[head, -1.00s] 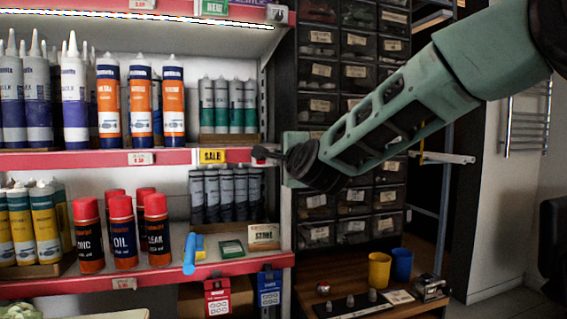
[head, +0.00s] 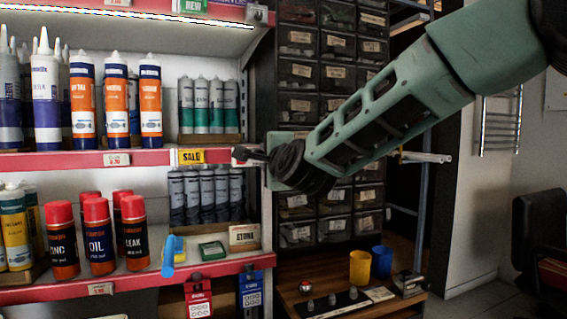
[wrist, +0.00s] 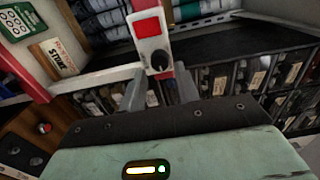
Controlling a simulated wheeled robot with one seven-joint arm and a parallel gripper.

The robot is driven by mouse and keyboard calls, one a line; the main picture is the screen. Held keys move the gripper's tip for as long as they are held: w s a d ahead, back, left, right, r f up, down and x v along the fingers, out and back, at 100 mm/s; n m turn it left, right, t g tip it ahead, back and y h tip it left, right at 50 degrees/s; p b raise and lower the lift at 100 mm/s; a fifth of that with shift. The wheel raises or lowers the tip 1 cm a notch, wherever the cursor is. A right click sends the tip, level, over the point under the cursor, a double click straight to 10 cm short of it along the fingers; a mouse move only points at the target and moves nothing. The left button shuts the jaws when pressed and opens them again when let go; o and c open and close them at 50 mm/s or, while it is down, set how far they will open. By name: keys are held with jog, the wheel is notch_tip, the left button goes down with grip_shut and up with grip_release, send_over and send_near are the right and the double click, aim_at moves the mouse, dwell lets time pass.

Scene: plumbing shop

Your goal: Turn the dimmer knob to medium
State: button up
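The dimmer is a pale plate with a red square on top and a dark round knob (wrist: 158,62) below it, in the upper middle of the wrist view. My gripper (wrist: 160,88) shows there with its two grey fingers apart, one on each side below the knob, and nothing between them. I cannot tell how far the fingertips are from the knob, nor read its setting. In the head view my gripper (head: 248,155) is at the shelf's right end, seen from the side, and the dimmer cannot be made out.
Shelves on the left hold cartridges and red-capped spray cans (head: 97,235). A yellow SALE tag (head: 191,156) hangs close to my gripper. Dark drawer units (head: 325,100) stand behind my arm. A wooden bench (head: 330,295) below holds a yellow cup (head: 360,268) and a blue cup (head: 381,261).

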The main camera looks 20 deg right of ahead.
jog(key=s, duration=1.5)
jog(key=s+a+f+n+g+y, duration=0.3)
jog(key=s+a+f+n+g, duration=0.15)
jog(key=a+f+n, duration=0.35)
jog(key=s+a+f+n+g+y, duration=0.2)
jog(key=s+a+f+n+g, duration=0.25)
jog(key=f, duration=0.45)
jog(key=s+d+f+n+g+h, duration=0.2)
jog(key=s+d+f+n+g, duration=0.15)
jog(key=s+f+n, duration=0.3)
jog(key=s+d+f+n+g+h, duration=0.2)
jog(key=s+f+n+g, duration=0.35)
jog(key=s, duration=0.25)
notch_tip(320, 180, up, 22)
jog(key=n+p, duration=0.1)
jog(key=p, duration=2.1)
jog(key=shift+s+d+r, duration=0.25)
jog(key=shift+s+d, duration=0.15)
jog(key=shift+s, duration=0.05)
